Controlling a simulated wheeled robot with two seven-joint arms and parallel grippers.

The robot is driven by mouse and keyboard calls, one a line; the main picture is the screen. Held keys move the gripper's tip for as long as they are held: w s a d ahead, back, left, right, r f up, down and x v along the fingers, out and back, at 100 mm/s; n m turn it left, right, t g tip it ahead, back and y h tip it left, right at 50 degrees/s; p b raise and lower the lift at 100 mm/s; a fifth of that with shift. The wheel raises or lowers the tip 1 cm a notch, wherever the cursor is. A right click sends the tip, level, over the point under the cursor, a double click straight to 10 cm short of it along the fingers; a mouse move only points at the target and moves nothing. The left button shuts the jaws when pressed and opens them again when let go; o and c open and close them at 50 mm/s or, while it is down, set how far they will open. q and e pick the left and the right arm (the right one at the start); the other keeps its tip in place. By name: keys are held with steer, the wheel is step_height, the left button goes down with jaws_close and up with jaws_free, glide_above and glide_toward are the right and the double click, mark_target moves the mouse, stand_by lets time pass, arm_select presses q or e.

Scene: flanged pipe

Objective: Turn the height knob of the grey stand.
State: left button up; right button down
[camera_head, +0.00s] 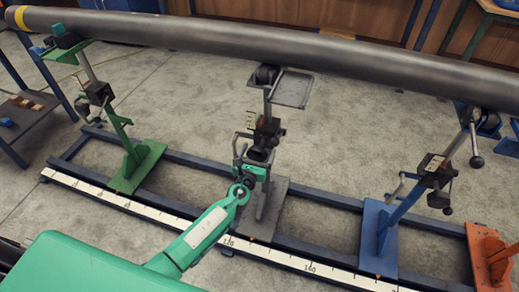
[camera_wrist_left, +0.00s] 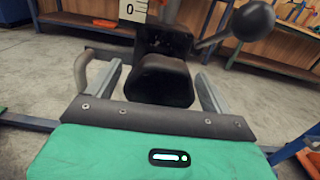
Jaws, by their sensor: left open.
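The grey stand (camera_head: 272,205) is the middle stand on the floor rail, under the long pipe. Its black height knob (camera_wrist_left: 163,82) shows large in the left wrist view, in front of the dark clamp block on the post. My left gripper (camera_head: 251,166) is at the stand's post, coming from the front. In the left wrist view its two grey fingers stand apart on either side of the knob, without visible contact. In the head view the gripper and stand parts overlap, so the fingertips are hard to make out. My right gripper is in neither view.
The dark pipe (camera_head: 240,42) runs across above the stands. A green stand (camera_head: 137,165) is to the left, a blue stand (camera_head: 379,238) and an orange stand (camera_head: 485,252) to the right. A ball-ended lever (camera_wrist_left: 253,21) sticks out at upper right in the wrist view.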

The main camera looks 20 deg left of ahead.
arm_select(q)
steer(key=shift+w, duration=0.95)
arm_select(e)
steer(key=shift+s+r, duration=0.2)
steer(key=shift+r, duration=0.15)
arm_select(q)
steer(key=c, duration=1)
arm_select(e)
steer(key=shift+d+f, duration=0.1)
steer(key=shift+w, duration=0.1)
